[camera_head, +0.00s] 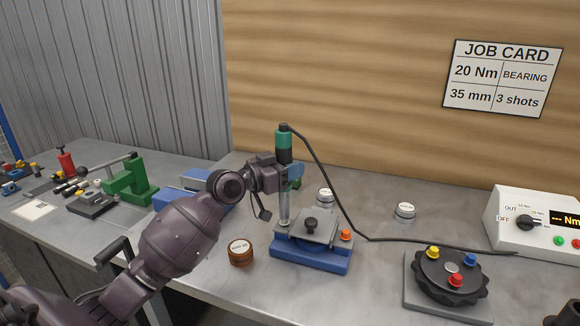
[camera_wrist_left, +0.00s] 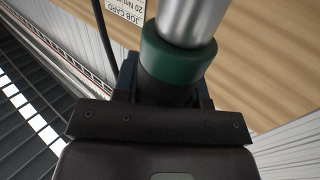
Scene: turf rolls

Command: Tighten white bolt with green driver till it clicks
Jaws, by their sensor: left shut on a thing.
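The green driver (camera_head: 284,150) stands upright over the blue fixture (camera_head: 312,254), with a black cable running from its top. My left gripper (camera_head: 287,176) is shut around its body. In the left wrist view the gripper (camera_wrist_left: 168,95) holds the dark body of the driver (camera_wrist_left: 178,60), with a green collar and a silver shaft. The shaft's lower end (camera_head: 284,215) reaches down at the back left of the fixture's grey plate. No white bolt can be made out there; the tip's contact is too small to tell. An orange bolt head (camera_head: 345,235) sits at the fixture's right. My right gripper is not in view.
A black rotary dial (camera_head: 452,275) with yellow, blue and red knobs is at the front right. A white meter box (camera_head: 540,222) reading "Nm" stands behind it. A brown round pot (camera_head: 240,253) and silver-lidded pots (camera_head: 405,211) are nearby. A green press (camera_head: 130,182) stands left.

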